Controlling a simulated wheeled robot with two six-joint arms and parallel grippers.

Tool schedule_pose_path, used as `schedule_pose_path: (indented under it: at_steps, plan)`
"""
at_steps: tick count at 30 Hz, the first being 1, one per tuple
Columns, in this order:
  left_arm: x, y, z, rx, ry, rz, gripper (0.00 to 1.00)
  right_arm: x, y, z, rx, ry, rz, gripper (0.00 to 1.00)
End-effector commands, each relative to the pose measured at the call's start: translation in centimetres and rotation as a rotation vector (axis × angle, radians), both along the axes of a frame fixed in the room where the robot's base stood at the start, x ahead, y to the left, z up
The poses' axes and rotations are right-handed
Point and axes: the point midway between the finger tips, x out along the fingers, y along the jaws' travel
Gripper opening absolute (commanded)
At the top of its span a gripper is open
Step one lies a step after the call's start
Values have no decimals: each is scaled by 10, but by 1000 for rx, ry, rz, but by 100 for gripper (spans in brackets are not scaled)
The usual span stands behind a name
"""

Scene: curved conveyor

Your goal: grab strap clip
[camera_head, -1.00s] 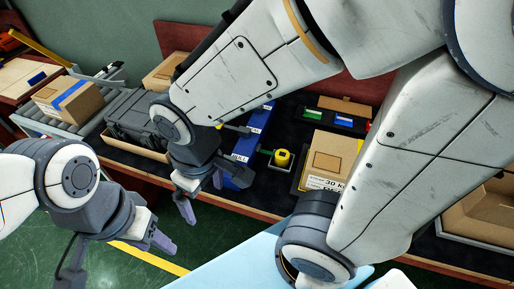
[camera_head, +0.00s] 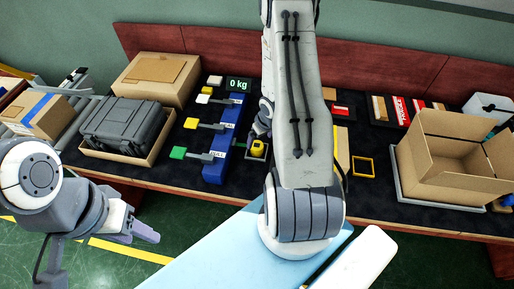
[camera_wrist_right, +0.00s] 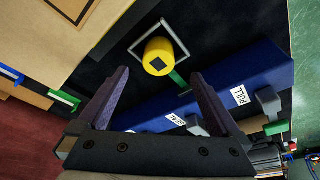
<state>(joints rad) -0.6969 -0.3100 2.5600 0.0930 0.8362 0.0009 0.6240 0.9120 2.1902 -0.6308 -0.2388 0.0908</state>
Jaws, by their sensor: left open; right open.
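No part is marked as the strap clip, so I cannot tell which it is. A long blue block (camera_head: 222,150) carries grey levers with coloured ends: green (camera_head: 178,153), yellow (camera_head: 191,123) and white (camera_head: 203,99). A yellow round piece (camera_head: 258,149) with a green strip sits in a small square tray beside it; in the right wrist view it is a yellow cylinder (camera_wrist_right: 164,56). My right gripper (camera_wrist_right: 160,74) is open and empty, with the blue block (camera_wrist_right: 240,84) beyond its fingers. My left gripper (camera_head: 145,232) is open and empty, off the front edge.
A grey case (camera_head: 125,124) lies in a shallow box at left, with a closed carton (camera_head: 160,78) behind. An open carton (camera_head: 450,150) stands at right. A yellow square frame (camera_head: 363,167) lies on the dark table. A 0 kg display (camera_head: 238,84) is behind the block.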

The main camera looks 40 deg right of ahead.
Motion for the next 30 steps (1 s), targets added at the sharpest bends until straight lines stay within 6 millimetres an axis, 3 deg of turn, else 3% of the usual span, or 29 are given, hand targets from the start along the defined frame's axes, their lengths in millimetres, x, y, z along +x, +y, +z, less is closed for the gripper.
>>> schedule_pose_path:
  at_steps: [3,11,19,29,30]
  plan:
    - [0,0,-3,0,0,0,50,5,0,-18,1,1,1,100]
    - [0,0,2,0,0,0,50,12,-1,-34,0,1,2,100]
    - [0,0,10,0,0,0,50,24,-3,-67,-1,2,3,100]
    - [0,0,10,0,0,0,50,26,-3,-73,-1,1,3,100]
    - [0,0,10,0,0,0,50,26,-3,-73,-1,1,3,85]
